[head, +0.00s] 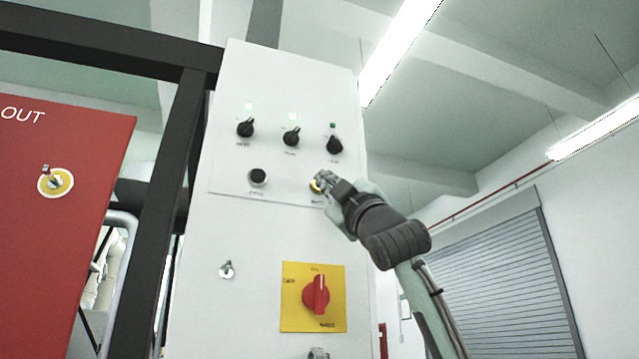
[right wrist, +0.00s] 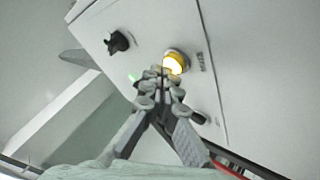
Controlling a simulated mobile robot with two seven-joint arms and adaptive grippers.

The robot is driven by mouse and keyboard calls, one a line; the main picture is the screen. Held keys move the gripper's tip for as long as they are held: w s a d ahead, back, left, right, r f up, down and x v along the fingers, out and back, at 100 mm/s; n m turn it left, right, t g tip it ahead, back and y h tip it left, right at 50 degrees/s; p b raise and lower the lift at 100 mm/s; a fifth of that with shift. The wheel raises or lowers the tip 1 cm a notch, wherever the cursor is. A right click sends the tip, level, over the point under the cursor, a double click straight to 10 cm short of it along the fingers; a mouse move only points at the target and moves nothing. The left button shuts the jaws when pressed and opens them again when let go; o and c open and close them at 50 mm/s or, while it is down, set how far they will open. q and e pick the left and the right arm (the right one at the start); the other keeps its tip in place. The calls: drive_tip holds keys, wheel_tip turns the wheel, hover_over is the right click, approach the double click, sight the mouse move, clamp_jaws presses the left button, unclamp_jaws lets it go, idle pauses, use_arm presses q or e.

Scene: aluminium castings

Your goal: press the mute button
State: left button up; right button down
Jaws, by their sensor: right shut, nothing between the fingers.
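A yellow lit button (head: 316,186) sits at the lower right of the white control panel (head: 240,90). It also shows glowing in the right wrist view (right wrist: 176,62), with a small dark label beside it that is too blurred to read. My right gripper (head: 322,178) is shut and empty, with its fingertips (right wrist: 160,72) at the button's edge. They partly cover the button in the head view. I cannot tell whether they touch it. My left gripper is not in view.
A black button (head: 258,177) lies left of the yellow one. Black rotary knobs (head: 291,137) sit above, under green lamps. A red rotary switch (head: 316,296) on a yellow plate is below. A black frame (head: 170,210) and a red panel (head: 60,240) stand left.

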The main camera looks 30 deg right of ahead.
idle(0.3)
drive_tip(key=shift+w+d, duration=0.1)
drive_tip(key=shift+w, duration=0.35)
idle(0.3)
idle(0.4)
drive_tip(key=shift+s, duration=0.8)
drive_tip(key=shift+a, duration=0.2)
drive_tip(key=s, duration=0.2)
drive_tip(key=s+a, duration=0.1)
drive_tip(key=s, duration=0.2)
drive_tip(key=shift+f, duration=0.1)
idle(0.6)
